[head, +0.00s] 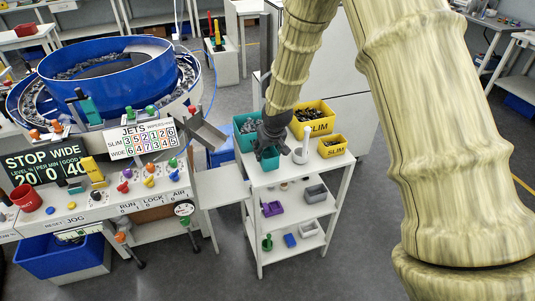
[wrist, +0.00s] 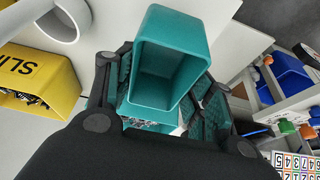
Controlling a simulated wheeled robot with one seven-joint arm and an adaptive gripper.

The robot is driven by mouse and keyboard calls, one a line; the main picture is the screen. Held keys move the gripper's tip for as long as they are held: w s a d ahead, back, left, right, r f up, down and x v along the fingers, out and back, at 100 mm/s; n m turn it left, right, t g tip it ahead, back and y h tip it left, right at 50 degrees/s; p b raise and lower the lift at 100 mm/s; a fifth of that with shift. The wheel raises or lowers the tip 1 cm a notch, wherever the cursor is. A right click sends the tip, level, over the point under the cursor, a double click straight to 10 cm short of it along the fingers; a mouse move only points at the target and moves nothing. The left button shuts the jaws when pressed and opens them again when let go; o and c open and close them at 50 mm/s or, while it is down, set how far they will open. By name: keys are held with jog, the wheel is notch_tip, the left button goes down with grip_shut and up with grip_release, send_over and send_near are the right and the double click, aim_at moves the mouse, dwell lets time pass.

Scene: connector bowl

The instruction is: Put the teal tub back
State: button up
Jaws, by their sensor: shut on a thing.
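The teal tub (wrist: 172,62) is held between the dark fingers of my gripper (wrist: 165,100) in the wrist view. Its open mouth and inside show, and it looks empty. In the head view my gripper (head: 268,140) points down over the top of the white shelf cart, shut on the small teal tub (head: 268,161). A larger teal bin (head: 241,142) with grey parts in it stands right beside and behind the gripper. I cannot tell whether the held tub touches the cart top or the bin.
The white cart (head: 290,177) also bears a yellow SLIM bin (head: 313,118), a smaller yellow bin (head: 332,147) and a white upright piece (head: 302,148). Lower shelves hold purple, grey, green and blue items. A machine with a blue bowl (head: 110,75) stands to the left.

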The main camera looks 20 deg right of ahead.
aim_at(267, 157)
jog(key=shift+w+d+f, duration=0.1)
jog(key=shift+w, duration=0.15)
jog(key=shift+f+p, duration=0.7)
jog(key=shift+f, duration=1)
jog(key=shift+f, duration=0.15)
jog(key=o, duration=1.1)
jog(key=shift+c, duration=0.2)
